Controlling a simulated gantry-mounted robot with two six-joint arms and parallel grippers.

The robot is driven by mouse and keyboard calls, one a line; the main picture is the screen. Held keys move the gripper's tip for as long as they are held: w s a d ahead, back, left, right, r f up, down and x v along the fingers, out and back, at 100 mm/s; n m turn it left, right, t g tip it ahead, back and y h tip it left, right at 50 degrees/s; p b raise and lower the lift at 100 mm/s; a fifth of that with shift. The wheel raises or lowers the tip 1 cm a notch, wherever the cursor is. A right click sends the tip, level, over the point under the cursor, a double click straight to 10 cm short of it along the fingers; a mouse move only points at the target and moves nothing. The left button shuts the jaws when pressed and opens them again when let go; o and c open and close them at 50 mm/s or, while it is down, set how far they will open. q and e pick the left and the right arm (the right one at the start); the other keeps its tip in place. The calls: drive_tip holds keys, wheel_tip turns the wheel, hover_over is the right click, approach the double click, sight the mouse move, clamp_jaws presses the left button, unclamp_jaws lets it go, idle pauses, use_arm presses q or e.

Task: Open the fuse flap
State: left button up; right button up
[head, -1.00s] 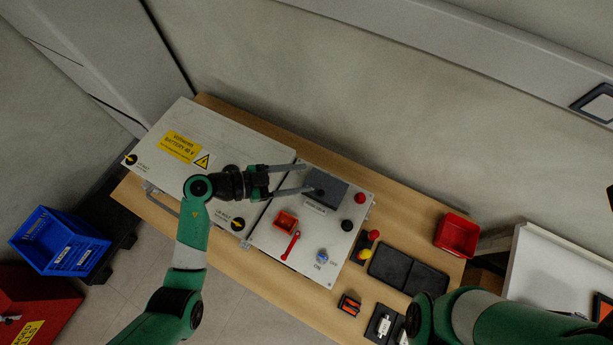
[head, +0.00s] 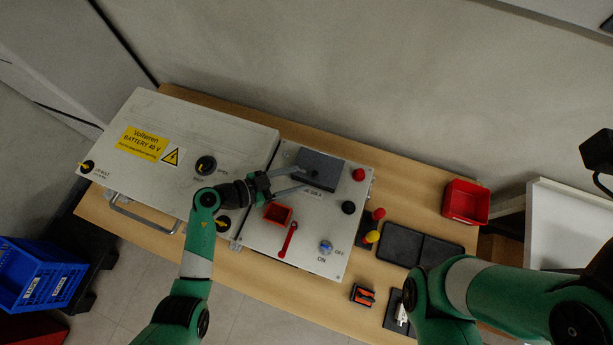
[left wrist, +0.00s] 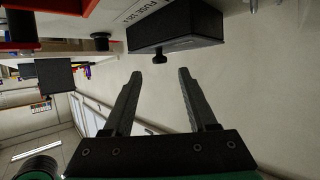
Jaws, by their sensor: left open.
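The fuse flap (head: 320,170) is a dark grey rectangular cover on the light control panel, with a fuse label along its front edge. It lies flat and looks closed. In the left wrist view the flap (left wrist: 178,27) shows as a dark block with a black knob (left wrist: 159,57) on its near side. My left gripper (head: 302,178) is open and empty, with its fingers pointing at the flap's left front corner. In the left wrist view the knob is ahead of the gap between the fingertips (left wrist: 160,73), apart from them. My right gripper's fingers are not seen.
The panel also holds a red tray (head: 277,214), a red lever (head: 289,240), a blue switch (head: 326,247), and red (head: 359,174) and black (head: 348,208) buttons. A battery box (head: 200,140) stands left. A red bin (head: 466,203) and black tray (head: 420,247) are at right.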

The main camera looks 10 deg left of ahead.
sight(314, 174)
use_arm(q)
drive_tip(key=b+x, duration=0.1)
drive_tip(key=x, duration=0.2)
drive_tip(key=shift+d+f, duration=0.1)
drive_tip(key=shift+f, duration=0.1)
drive_tip(key=shift+w+d+b, duration=0.3)
drive_tip(key=shift+w+d, duration=0.1)
clamp_jaws()
idle(0.9)
